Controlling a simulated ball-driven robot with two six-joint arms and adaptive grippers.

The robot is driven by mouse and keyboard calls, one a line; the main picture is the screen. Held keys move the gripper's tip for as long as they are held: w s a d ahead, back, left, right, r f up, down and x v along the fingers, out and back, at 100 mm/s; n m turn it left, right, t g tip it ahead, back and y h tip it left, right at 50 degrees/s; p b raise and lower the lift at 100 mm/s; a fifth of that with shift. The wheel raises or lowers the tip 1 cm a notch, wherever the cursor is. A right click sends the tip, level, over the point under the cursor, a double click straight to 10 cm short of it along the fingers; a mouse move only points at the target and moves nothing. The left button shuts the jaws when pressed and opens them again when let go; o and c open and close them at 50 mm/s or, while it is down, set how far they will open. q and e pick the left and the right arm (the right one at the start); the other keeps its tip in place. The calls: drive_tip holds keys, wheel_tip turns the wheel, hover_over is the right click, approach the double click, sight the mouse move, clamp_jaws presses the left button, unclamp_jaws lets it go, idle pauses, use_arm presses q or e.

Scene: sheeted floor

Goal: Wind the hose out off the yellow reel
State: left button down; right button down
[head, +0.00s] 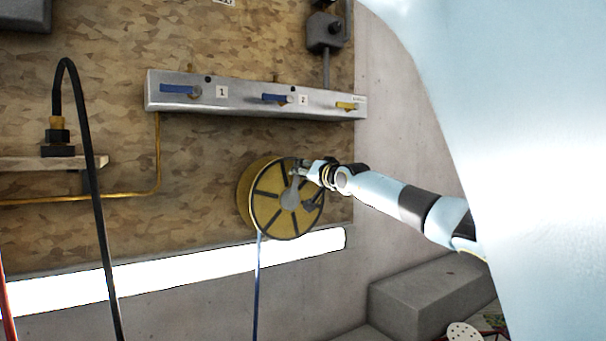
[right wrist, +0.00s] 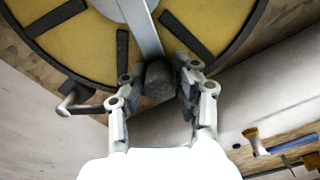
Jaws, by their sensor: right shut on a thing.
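The yellow reel (head: 254,195) is mounted on the wooden board, its round face crossed by dark spokes. A thin blue hose (head: 258,290) hangs straight down from its lower left side and runs out of the bottom of the head view. My right gripper (head: 306,171) is at the upper right of the reel's face. In the right wrist view its fingers are shut on the dark crank knob (right wrist: 158,82), at the end of a grey crank arm (right wrist: 143,30). The reel's yellow face (right wrist: 75,42) fills the top of that view. My left gripper is not in view.
A metal rail (head: 235,98) with blue and yellow valve levers is above the reel. A bright white strip (head: 190,268) runs below it. A black cable (head: 95,200) hangs at left. A grey block (head: 420,295) stands at lower right. A small bent metal handle (right wrist: 75,103) sits by the reel's edge.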

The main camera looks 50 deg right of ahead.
drive_tip(key=shift+f, duration=0.1)
drive_tip(key=c, duration=1)
unclamp_jaws()
drive_tip(key=shift+a, duration=0.1)
wheel_tip(320, 180, up, 10)
